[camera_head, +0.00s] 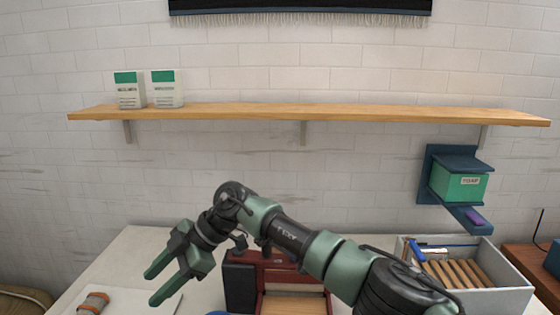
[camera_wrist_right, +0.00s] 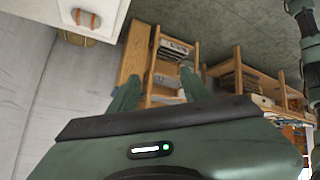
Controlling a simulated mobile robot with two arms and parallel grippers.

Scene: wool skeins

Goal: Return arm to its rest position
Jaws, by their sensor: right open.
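My right arm reaches across the head view from the lower right. Its gripper (camera_head: 153,287) is open and empty, held above the left part of the white table (camera_head: 130,248). The green fingers point to the lower left, and they also show in the right wrist view (camera_wrist_right: 160,76) with nothing between them. A small grey skein with an orange band (camera_head: 93,302) lies on a white surface below and left of the fingers. It also shows in the right wrist view (camera_wrist_right: 86,19), apart from the fingers. My left gripper is not in view.
A dark red frame (camera_head: 278,258) stands behind and beneath my forearm. A grey box (camera_head: 512,286) with wooden slats is at the right. A wooden shelf (camera_head: 300,111) with two white-and-green packets (camera_head: 166,89) runs along the wall. A blue wall holder carries a green box (camera_head: 458,185).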

